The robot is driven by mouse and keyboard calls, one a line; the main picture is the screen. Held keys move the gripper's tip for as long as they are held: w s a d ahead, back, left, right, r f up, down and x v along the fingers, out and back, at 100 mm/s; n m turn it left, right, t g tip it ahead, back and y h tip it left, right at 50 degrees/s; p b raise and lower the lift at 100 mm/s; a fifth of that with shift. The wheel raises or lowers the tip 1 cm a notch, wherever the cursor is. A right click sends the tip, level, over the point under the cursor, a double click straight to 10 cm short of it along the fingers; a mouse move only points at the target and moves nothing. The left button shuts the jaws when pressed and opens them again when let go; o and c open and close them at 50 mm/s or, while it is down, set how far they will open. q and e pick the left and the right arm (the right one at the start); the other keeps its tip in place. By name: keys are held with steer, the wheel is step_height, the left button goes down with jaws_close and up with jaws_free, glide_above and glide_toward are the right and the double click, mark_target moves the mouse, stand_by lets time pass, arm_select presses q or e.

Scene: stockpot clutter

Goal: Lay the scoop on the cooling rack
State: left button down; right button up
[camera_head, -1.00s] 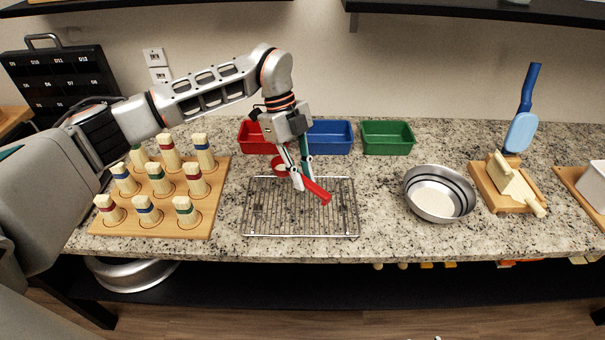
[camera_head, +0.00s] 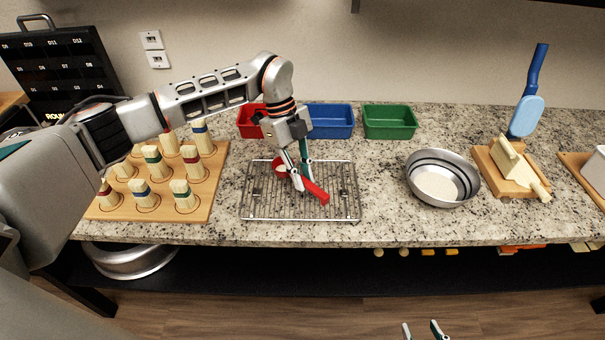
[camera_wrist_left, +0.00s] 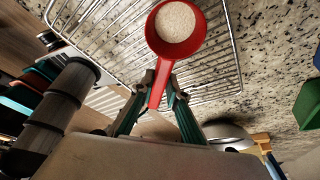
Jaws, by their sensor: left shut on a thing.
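The red scoop (camera_head: 316,193) has a round cup holding white grains, also seen in the left wrist view (camera_wrist_left: 176,27). My left gripper (camera_head: 302,187) is shut on its handle. The scoop is over the wire cooling rack (camera_head: 258,205), with its cup toward the rack's back edge and its handle pointing front right. The rack also shows beneath the scoop in the left wrist view (camera_wrist_left: 112,40). I cannot tell whether the scoop touches the wires. My right gripper (camera_head: 422,328) shows only two fingertips, apart and empty, at the bottom edge, away from the counter.
A metal bowl (camera_head: 440,190) with white grains stands right of the rack. A wooden board (camera_head: 205,205) with several pegs is at left. Red (camera_head: 250,124), blue (camera_head: 331,124) and green (camera_head: 389,124) bins stand behind. Bare granite lies between rack and bowl.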

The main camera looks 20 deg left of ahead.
arm_select(q)
steer(key=c, duration=1.9)
jaws_free()
steer(key=shift+p+v, duration=0.65)
steer(key=shift+v, duration=0.2)
steer(key=shift+p+v, duration=0.6)
steer(key=shift+v, duration=0.3)
steer(key=shift+p+v, duration=0.7)
steer(key=shift+v, duration=0.7)
steer(key=shift+a+r, duration=0.1)
steer(key=shift+r, duration=1.2)
